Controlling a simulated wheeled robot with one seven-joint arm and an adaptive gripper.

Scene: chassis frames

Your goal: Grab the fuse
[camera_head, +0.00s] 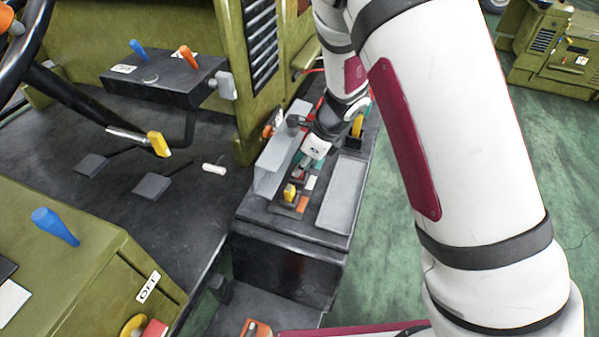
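Several small coloured parts that look like fuses sit on top of a black box in the middle of the camera_head view. A yellow fuse (290,192) stands near the box's front, with an orange piece (302,204) beside it. A small red piece (299,172) and a white piece (310,183) lie just behind. Another yellow part (357,124) stands farther back, to the right of my gripper. My gripper (303,164) points down over the row of parts, close to the red piece. Its fingertips are too small and covered to tell whether they hold anything.
The black box (285,222) carries a grey angled plate (273,165) on the left and a flat grey panel (342,194) on the right. A green louvred panel (262,50) rises behind left. A lever console (165,78) stands left. Green floor (392,240) is clear at right.

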